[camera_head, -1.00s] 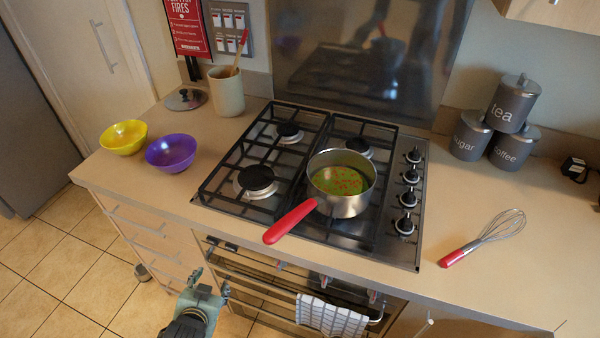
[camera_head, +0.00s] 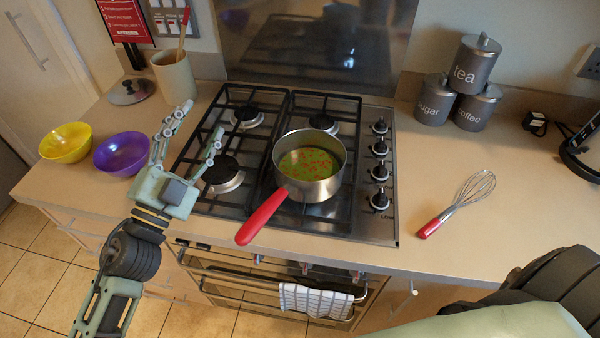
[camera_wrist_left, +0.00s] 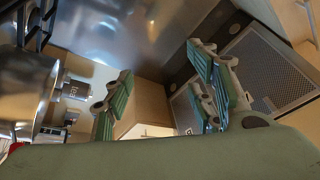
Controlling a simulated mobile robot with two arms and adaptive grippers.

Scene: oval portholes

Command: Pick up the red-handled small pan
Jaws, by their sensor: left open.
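The small pan (camera_head: 322,184) stands on the front right part of the gas hob, with green food and red bits in it. Its red handle (camera_head: 262,216) points to the front left, over the counter's front edge. My left gripper (camera_head: 199,124) is open and empty, left of the handle, with its fingers pointing up over the hob's left side. In the left wrist view the open fingers (camera_wrist_left: 165,100) show in front of the cooker hood, and part of a shiny pan (camera_wrist_left: 28,88) is at the left edge. My right gripper is not in view; a dark and green part of my arm shows at lower right.
The black hob grates (camera_head: 245,150) surround the pan. A purple bowl (camera_head: 122,154) and a yellow bowl (camera_head: 66,143) stand left of my gripper. A utensil pot (camera_head: 175,78) is behind it. A whisk (camera_head: 458,203) lies right of the hob, with clear counter around it.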

